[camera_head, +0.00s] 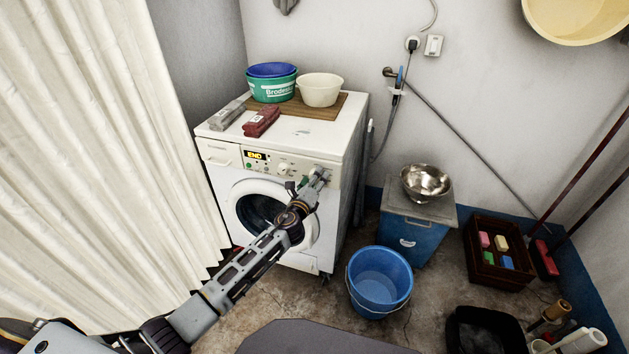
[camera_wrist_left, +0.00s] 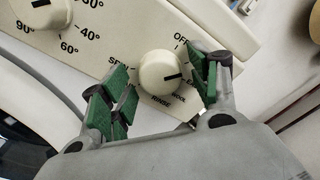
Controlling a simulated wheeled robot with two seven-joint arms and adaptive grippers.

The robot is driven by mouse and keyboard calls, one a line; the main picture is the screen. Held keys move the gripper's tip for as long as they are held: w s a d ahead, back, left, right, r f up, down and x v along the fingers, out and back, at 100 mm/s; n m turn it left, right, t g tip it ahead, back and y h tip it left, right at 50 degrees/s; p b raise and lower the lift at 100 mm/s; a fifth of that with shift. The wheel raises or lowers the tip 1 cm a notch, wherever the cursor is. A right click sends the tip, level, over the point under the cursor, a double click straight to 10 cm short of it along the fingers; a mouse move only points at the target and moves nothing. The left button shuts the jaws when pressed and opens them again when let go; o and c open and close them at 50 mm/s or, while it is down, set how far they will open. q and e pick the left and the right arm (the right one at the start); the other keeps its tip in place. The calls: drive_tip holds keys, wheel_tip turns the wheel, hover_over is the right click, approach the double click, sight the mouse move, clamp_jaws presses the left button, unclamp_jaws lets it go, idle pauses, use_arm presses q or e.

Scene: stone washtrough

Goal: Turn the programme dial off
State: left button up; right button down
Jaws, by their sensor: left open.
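The programme dial (camera_wrist_left: 160,72) is a cream knob on the washing machine's panel, in the middle of the left wrist view. Its dark pointer line points right, towards a partly hidden label starting "EA". OFF (camera_wrist_left: 181,38) is printed above right of it, SPIN to the left, RINSE and WOOL below. My left gripper (camera_wrist_left: 158,88) is open, its green-padded fingers on either side of the dial with gaps showing. In the head view my left gripper (camera_head: 319,176) is at the right of the panel and hides the dial. The washing machine (camera_head: 312,248) display reads END (camera_head: 256,156).
A temperature dial (camera_wrist_left: 42,12) is at the upper left of the wrist view. A blue bucket (camera_head: 379,283) is on the floor to the right; a curtain (camera_head: 95,150) hangs at left.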

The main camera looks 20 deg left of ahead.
use_arm(q)
drive_tip(key=c, duration=0.7)
drive_tip(key=shift+c, duration=1.5)
use_arm(e)
drive_tip(key=shift+w+r, duration=0.15)
drive_tip(key=shift+w, duration=0.4)
use_arm(q)
drive_tip(key=shift+n, duration=0.3)
drive_tip(key=shift+n+b, duration=0.75)
drive_tip(key=shift+n, duration=2.95)
use_arm(e)
drive_tip(key=shift+a+r+t, duration=0.25)
drive_tip(key=shift+r+t, duration=0.05)
drive_tip(key=shift+r, duration=0.55)
